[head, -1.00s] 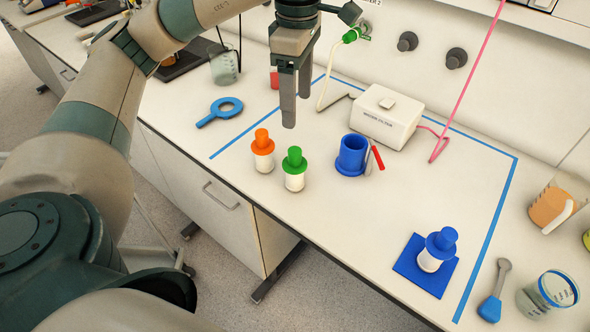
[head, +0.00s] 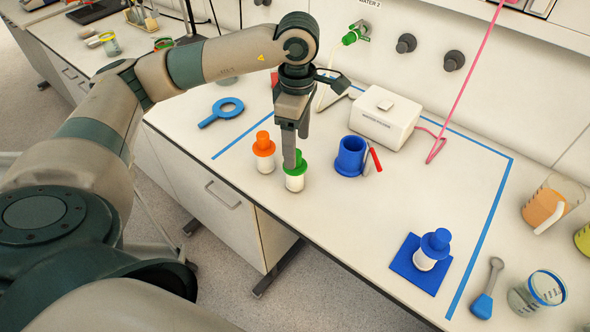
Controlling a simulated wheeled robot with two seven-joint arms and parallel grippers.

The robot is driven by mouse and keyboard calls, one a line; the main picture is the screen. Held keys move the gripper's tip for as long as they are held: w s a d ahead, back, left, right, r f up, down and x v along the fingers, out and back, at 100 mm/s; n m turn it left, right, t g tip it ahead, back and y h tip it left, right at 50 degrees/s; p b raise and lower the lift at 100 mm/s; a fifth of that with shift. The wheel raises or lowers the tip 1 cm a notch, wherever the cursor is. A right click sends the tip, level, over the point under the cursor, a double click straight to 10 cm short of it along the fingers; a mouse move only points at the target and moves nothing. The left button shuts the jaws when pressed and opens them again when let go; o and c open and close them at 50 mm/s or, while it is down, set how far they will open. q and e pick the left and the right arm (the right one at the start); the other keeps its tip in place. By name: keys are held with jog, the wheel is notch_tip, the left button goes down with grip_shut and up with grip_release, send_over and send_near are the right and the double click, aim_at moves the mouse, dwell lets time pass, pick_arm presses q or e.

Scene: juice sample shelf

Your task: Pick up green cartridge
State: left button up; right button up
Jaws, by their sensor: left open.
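The green cartridge (head: 296,181), a white body with a green cap, stands upright on the bench between the orange cartridge and the blue holder. My left gripper (head: 290,163) points down right at its cap and is open. One finger overlaps the cap in the picture; whether the fingers touch it or straddle it I cannot tell. Part of the cap is hidden behind the finger. My right gripper is not in view.
An orange-capped cartridge (head: 264,152) stands close by on the left. A blue cup-like holder (head: 350,157) with a red-handled tool stands to the right. A blue-capped cartridge (head: 425,259) sits on a blue mat (head: 403,263). Bench space in front of the holder is clear.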

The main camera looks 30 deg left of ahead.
aim_at(295, 183)
pick_arm(q)
jog(key=shift+f+p, duration=0.5)
jog(key=shift+p, duration=0.15)
jog(key=f+p, duration=0.1)
jog(key=f, duration=0.2)
jog(key=shift+s+a+p, duration=0.15)
jog(key=shift+a+p, duration=0.05)
jog(key=shift+p, duration=0.15)
jog(key=shift+f, duration=0.6)
jog(key=c, duration=1.6)
jog(key=shift+o, duration=0.2)
jog(key=shift+r, duration=0.1)
